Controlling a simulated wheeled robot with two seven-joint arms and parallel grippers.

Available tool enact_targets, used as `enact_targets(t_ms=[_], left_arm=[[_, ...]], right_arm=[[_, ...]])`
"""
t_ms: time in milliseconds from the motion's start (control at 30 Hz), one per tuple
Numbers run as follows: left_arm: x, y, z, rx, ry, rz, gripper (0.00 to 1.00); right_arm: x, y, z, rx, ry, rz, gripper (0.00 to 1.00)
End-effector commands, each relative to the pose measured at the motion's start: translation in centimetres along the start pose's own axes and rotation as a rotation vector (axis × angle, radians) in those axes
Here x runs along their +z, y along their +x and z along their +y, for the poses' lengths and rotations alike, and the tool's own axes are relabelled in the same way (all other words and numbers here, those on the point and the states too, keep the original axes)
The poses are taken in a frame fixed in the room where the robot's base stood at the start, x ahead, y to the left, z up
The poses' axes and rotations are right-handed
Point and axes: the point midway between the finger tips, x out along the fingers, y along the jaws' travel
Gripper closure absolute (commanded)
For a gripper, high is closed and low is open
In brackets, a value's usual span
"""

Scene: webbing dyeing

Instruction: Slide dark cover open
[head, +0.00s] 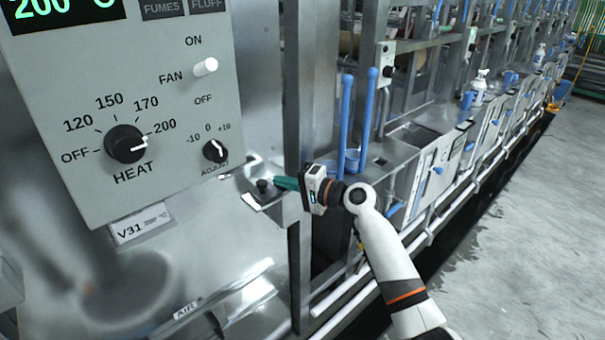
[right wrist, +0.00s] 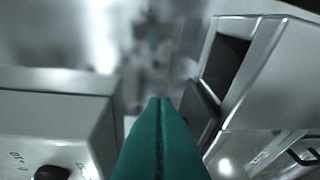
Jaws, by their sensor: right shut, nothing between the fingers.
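My right gripper (head: 277,183) reaches in from the right in the head view, its green fingers shut and empty. The fingertips are beside a small dark piece (head: 263,187) on a metal ledge; I cannot tell whether they touch. In the right wrist view the shut green fingers (right wrist: 160,101) point ahead. Just right of their tips is a dark flat piece (right wrist: 201,106), which looks like the dark cover, beside a dark rectangular opening (right wrist: 225,68) in a bright metal housing. How far the cover is open is unclear. My left gripper is not in view.
A grey control panel (head: 180,75) with a heat knob (head: 126,144) hangs close on the left. Two blue rods (head: 345,120) stand upright behind my gripper. A metal machine line runs to the back right; the concrete floor (head: 520,220) beside it is clear.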

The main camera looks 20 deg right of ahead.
Motion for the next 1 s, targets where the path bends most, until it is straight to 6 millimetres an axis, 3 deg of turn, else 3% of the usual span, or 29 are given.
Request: enact_targets(t_ms=[500,700,1000], left_arm=[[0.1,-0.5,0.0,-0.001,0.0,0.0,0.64],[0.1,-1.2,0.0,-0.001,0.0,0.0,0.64],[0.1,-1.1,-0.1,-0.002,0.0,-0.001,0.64]], right_arm=[[-0.8,0.7,-0.1,0.0,0.0,0.0,1.0],[-2.8,1.7,0.2,0.0,0.002,0.003,1.0],[-3.1,1.9,0.1,0.0,0.002,0.008,1.0]])
